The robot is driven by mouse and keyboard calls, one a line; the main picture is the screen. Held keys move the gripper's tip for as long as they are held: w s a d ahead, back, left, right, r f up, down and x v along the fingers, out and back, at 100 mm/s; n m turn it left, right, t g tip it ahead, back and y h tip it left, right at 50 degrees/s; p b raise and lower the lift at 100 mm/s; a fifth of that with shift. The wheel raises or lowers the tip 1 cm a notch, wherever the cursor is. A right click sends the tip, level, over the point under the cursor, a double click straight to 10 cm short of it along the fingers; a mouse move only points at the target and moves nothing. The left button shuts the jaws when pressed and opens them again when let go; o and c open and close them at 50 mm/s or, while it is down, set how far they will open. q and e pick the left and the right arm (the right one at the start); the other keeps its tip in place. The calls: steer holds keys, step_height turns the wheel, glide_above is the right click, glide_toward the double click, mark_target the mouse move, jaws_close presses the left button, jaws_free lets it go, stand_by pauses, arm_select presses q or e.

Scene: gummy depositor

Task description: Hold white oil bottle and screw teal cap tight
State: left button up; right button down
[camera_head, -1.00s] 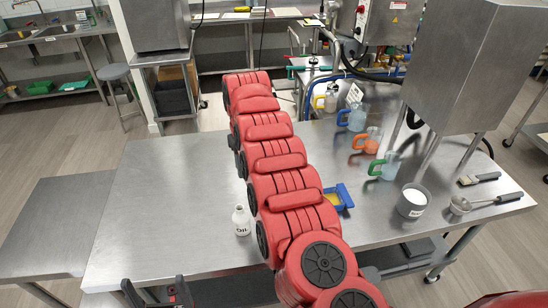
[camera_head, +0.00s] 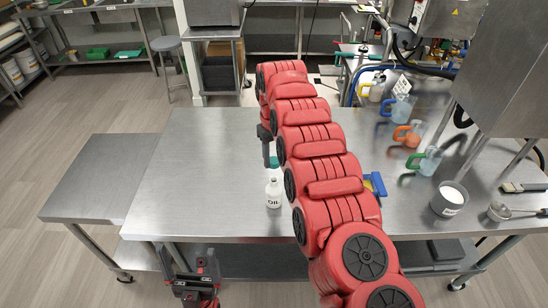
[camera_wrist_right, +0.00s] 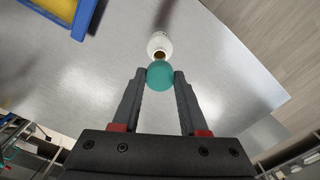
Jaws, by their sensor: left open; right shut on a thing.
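The white oil bottle (camera_head: 274,194) stands upright on the steel table, its label facing me. My right gripper (camera_wrist_right: 160,78) is shut on the teal cap (camera_wrist_right: 161,75). In the head view the cap (camera_head: 273,162) shows just above the bottle's top. In the right wrist view the bottle (camera_wrist_right: 159,43) lies just beyond the cap, with its brownish mouth partly visible; the cap is not seated on it. Whether they touch is unclear. My left gripper (camera_head: 192,283) is open and empty, low in front of the table's near edge, away from the bottle.
My red right arm crosses the table's middle. A blue and yellow tray (camera_head: 381,187) sits right of it. The table left of the bottle is clear.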

steer(key=shift+f+b, duration=0.65)
steer(key=shift+f, duration=0.6)
